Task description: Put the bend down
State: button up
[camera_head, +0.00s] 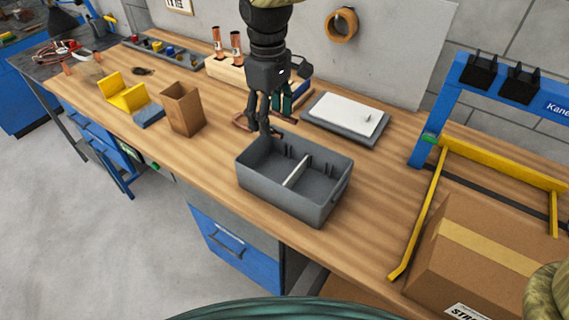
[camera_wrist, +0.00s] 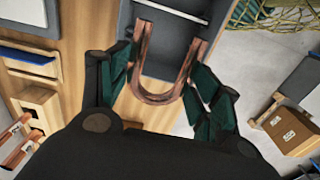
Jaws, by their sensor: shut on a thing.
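The bend is a U-shaped copper tube (camera_wrist: 158,98). In the wrist view it lies between the dark green fingers of my gripper (camera_wrist: 165,88), with its two legs pointing up the picture. My gripper (camera_head: 266,126) is shut on it, at the back left corner of the grey bin (camera_head: 272,194). The bin has a light divider (camera_head: 297,172) across it and also shows behind the bend in the wrist view (camera_wrist: 175,20). In the head view a copper-coloured curve shows beside the fingers, partly hidden. I cannot tell the bend's exact height.
A grey tray with a white panel (camera_head: 345,112) lies right of my gripper. A wooden block with copper tubes (camera_head: 227,70) stands behind left. A brown open box (camera_head: 183,110) and a yellow holder (camera_head: 127,92) stand left. A blue frame (camera_head: 445,105) and carton (camera_head: 480,250) are right.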

aim_at(273, 174)
notch_tip(273, 174, down, 17)
jog(key=shift+s+r+p, duration=0.1)
jog(key=shift+s+p, duration=0.05)
jog(key=shift+p, duration=0.95)
jog(key=o, duration=0.8)
jog(key=shift+f, duration=0.2)
jog(key=shift+c, duration=0.2)
notch_tip(273, 174, up, 12)
jog(key=b, duration=0.1)
jog(key=shift+r+b, duration=0.15)
jog(key=shift+b, duration=0.2)
